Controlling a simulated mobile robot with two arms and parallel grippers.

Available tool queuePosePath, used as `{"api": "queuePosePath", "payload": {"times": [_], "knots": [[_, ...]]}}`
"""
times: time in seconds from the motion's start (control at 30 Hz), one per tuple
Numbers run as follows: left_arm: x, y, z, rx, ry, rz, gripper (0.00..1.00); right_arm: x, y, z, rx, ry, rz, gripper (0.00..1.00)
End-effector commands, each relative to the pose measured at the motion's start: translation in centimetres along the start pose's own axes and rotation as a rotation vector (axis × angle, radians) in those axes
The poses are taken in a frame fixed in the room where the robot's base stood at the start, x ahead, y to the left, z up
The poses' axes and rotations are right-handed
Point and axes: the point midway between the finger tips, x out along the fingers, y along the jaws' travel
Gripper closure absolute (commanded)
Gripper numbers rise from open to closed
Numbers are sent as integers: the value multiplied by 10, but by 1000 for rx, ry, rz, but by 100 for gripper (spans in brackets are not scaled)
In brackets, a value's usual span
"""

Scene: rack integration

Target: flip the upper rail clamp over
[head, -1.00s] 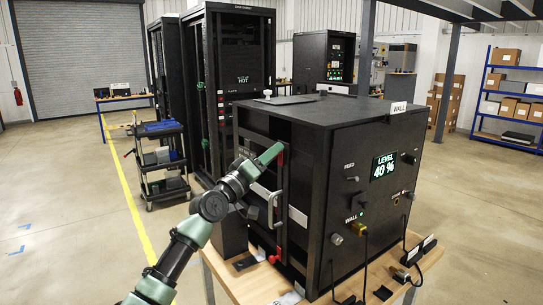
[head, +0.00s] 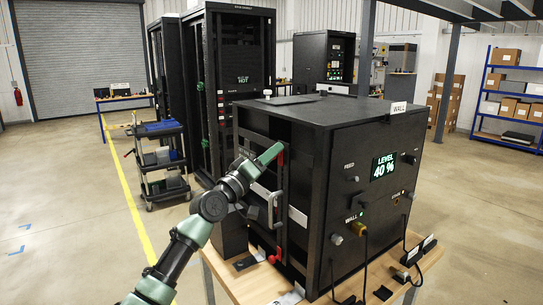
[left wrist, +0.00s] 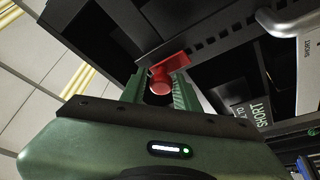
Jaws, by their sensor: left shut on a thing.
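The upper rail clamp (head: 281,158) is a small red part at the upper front edge of the black cabinet. It also shows in the left wrist view (left wrist: 163,78) as a red knob with a flat red lever reaching up and right. My left gripper (head: 272,154) is at the clamp, its green fingers on both sides of the red knob in the left wrist view (left wrist: 158,92), shut on it. The fingers hide part of the clamp. A second red clamp (head: 275,257) sits lower on the same face. My right gripper is not in view.
The black cabinet (head: 340,150) stands on a wooden bench (head: 245,285). A silver handle (head: 273,208) juts out below my gripper. Cables hang from the panel with the level display (head: 383,166). A cart (head: 160,160) and tall racks (head: 238,60) stand behind.

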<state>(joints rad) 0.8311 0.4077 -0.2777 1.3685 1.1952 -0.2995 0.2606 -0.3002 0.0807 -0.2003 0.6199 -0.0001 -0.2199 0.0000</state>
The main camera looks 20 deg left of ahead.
Motion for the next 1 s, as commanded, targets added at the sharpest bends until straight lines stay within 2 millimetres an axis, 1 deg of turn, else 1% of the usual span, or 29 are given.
{"api": "queuePosePath", "payload": {"times": [0.07, 0.23, 0.47, 0.5, 0.53, 0.57, 0.87, 0.97, 1.0], "knots": [[1, 2, -1, -5, -5, -3, 100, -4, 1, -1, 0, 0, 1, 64], [8, 19, -16, -5, -3, -1, 100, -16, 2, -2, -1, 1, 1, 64], [7, 18, -16, -4, -1, 0, 100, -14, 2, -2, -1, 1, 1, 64], [7, 18, -16, -4, -1, 0, 68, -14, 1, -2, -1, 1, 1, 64], [7, 18, -16, -4, -1, 0, 60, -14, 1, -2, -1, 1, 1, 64], [7, 18, -16, -4, -1, 0, 55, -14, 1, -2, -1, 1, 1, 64], [7, 18, -16, -1, -1, 0, 55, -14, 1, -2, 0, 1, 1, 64], [1, 16, -16, -1, -1, -1, 55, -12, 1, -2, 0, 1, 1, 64], [-4, 16, -15, -1, -1, 0, 55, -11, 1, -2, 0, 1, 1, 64]]}}
